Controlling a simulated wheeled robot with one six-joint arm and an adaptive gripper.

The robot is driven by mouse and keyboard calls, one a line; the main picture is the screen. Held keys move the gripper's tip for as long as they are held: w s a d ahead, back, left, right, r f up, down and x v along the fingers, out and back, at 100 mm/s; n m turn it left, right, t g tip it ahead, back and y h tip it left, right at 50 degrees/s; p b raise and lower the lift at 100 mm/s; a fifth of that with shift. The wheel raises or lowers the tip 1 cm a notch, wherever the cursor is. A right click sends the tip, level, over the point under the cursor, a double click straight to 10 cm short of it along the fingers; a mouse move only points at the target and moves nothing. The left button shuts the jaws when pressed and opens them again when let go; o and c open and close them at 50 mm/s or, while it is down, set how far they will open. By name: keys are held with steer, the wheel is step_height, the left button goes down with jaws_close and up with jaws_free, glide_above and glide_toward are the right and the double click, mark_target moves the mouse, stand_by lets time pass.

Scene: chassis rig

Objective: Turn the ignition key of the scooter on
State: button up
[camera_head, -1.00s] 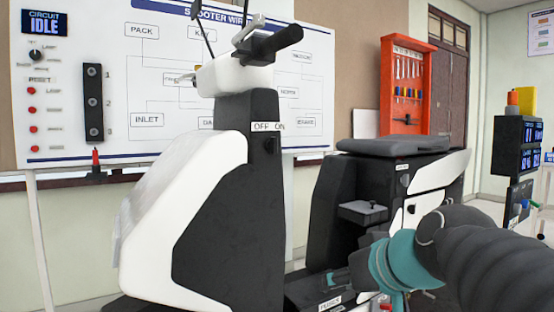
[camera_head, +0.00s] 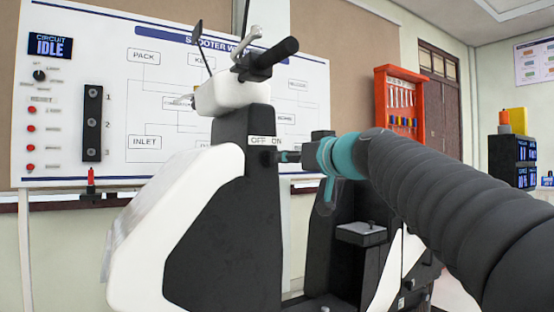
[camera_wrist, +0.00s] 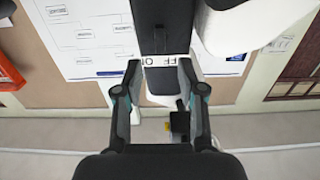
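The scooter (camera_head: 225,215) is white and black, with its front column at the middle of the head view. On the column is a white OFF/ON label (camera_head: 265,141), also seen in the wrist view (camera_wrist: 166,60). The dark ignition key (camera_head: 268,158) sits just below the label, partly hidden by my gripper. My gripper (camera_head: 284,157) points left at the key from close by. In the wrist view my gripper (camera_wrist: 159,66) has its fingers apart on both sides of the label, with no grip on anything visible. I cannot tell the key's exact angle.
A wiring board (camera_head: 150,60) with a "CIRCUIT IDLE" display (camera_head: 50,45) stands behind the scooter. The handlebar (camera_head: 270,58) and mirror stalk rise above the column. A grey tray (camera_head: 361,233) is below my arm. An orange tool rack (camera_head: 400,103) is at the back right.

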mark_target(272, 157)
steer(key=p+x, duration=0.1)
steer(key=x, duration=0.6)
steer(key=shift+w+a, duration=0.25)
steer(key=shift+w, duration=0.1)
jaws_close()
